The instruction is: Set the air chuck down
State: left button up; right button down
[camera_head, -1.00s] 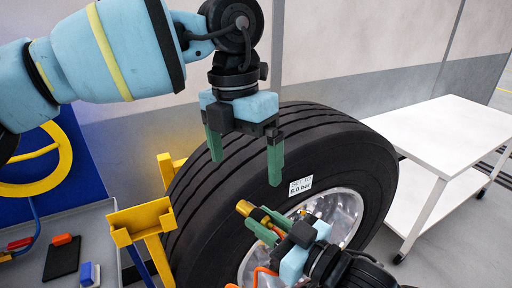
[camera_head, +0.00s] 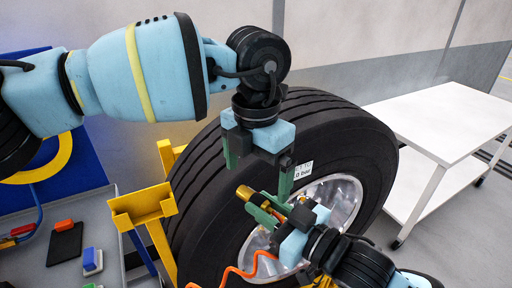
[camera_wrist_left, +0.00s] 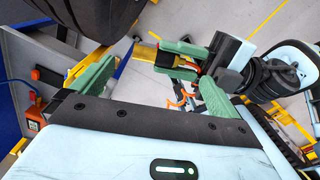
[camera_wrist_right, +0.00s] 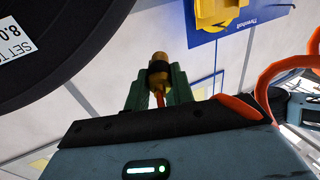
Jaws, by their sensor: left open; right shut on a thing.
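The brass-coloured air chuck (camera_head: 245,193) is in my right gripper (camera_head: 262,208), in front of the tyre. In the right wrist view the chuck (camera_wrist_right: 158,66) sticks out past the closed green fingers, with a black band around it. An orange hose (camera_head: 238,271) hangs below the right gripper. My left gripper (camera_head: 258,176) is open and empty, just above the chuck and right gripper. In the left wrist view the chuck (camera_wrist_left: 147,53) and right gripper fingers show between the left fingers; I cannot tell whether they touch.
A large tyre (camera_head: 215,175) on a silver wheel stands behind the grippers. A yellow bracket (camera_head: 142,204) with an open top stands to its left. A grey bench (camera_head: 50,272) at left carries small coloured items. A white trolley (camera_head: 440,118) with a clear top is at right.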

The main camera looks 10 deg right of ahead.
aim_at(256, 196)
pick_arm(q)
jog(key=shift+f, duration=2.25)
jog(key=shift+c, duration=0.4)
jog(key=c, duration=1)
jog(key=shift+c, duration=0.2)
pick_arm(e)
jog(key=c, duration=1.1)
grip_release()
jog(key=shift+d, duration=0.1)
jog(key=s+d+f+m+t+h, duration=0.2)
jog(key=d+f+m+h, duration=0.2)
jog(key=d, duration=0.3)
jog(key=s+d+f+m+t+h, duration=0.2)
jog(key=d+f+m+h, duration=0.2)
jog(key=d+f+h, duration=0.2)
jog(key=shift+d+h, duration=0.8)
